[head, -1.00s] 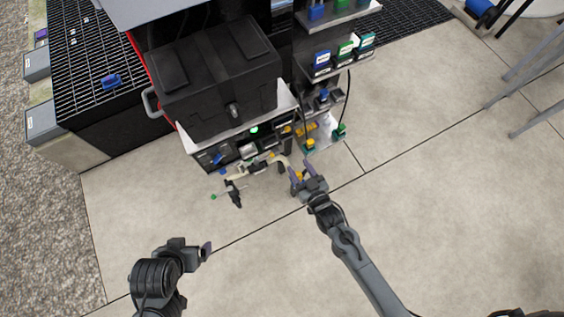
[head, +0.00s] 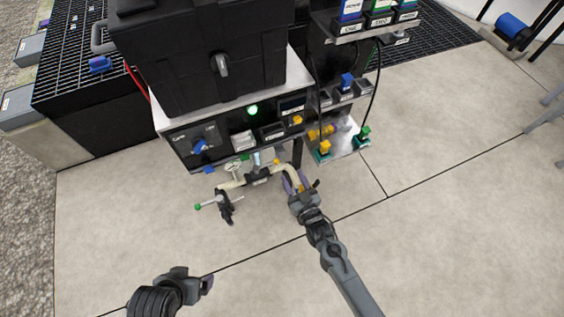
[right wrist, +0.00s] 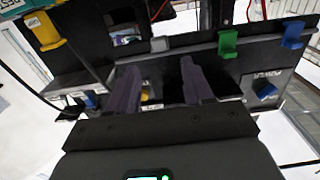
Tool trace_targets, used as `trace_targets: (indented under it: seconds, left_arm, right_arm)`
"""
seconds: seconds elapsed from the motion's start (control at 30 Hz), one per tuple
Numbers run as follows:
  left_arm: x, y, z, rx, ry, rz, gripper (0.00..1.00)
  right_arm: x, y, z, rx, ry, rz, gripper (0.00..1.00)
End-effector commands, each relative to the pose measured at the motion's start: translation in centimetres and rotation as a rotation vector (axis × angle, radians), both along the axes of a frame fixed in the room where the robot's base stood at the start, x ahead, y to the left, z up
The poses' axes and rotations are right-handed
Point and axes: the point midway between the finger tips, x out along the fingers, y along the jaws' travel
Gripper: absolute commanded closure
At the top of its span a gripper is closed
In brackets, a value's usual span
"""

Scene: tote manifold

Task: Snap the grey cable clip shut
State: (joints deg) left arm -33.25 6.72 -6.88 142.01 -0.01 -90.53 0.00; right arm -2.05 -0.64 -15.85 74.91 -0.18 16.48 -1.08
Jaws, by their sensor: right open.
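In the right wrist view a small grey tab (right wrist: 160,44), which looks like the grey cable clip, sits on the panel's edge just beyond my fingertips. I cannot tell whether it is open or shut. I cannot pick it out surely in the head view. My right gripper (right wrist: 158,70) is open, its two purple fingers apart with nothing clearly held between them. In the head view the right gripper (head: 295,183) is at the right end of the cream hose (head: 284,170), below the front panel. My left gripper (head: 206,284) is low at the left, away from the panel; its opening is unclear.
A green tab (right wrist: 228,42) and a blue tab (right wrist: 293,33) sit along the same edge. The front panel (head: 182,145) has a blue knob (head: 200,146) and a lit green lamp (head: 252,110). A black case (head: 205,60) stands above.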

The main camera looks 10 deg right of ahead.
Motion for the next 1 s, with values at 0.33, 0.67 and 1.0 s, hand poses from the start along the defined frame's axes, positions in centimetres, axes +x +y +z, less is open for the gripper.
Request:
trace_targets:
  seconds: [0.33, 0.67, 1.0]
  left_arm:
    - [0.0, 0.2, -2.3, 0.008, -0.003, -0.006, 0.06]
    - [0.0, 0.2, -5.1, 0.006, -0.003, -0.004, 0.06]
    - [0.1, -0.1, -6.4, -0.006, -0.002, 0.003, 0.06]
  right_arm:
    - [3.0, 0.7, -0.5, 0.000, -0.011, 0.000, 0.49]
    - [8.1, 2.2, -0.6, 0.000, -0.010, 0.000, 0.49]
    - [10.6, 2.9, -0.4, 0.000, -0.006, -0.001, 0.49]
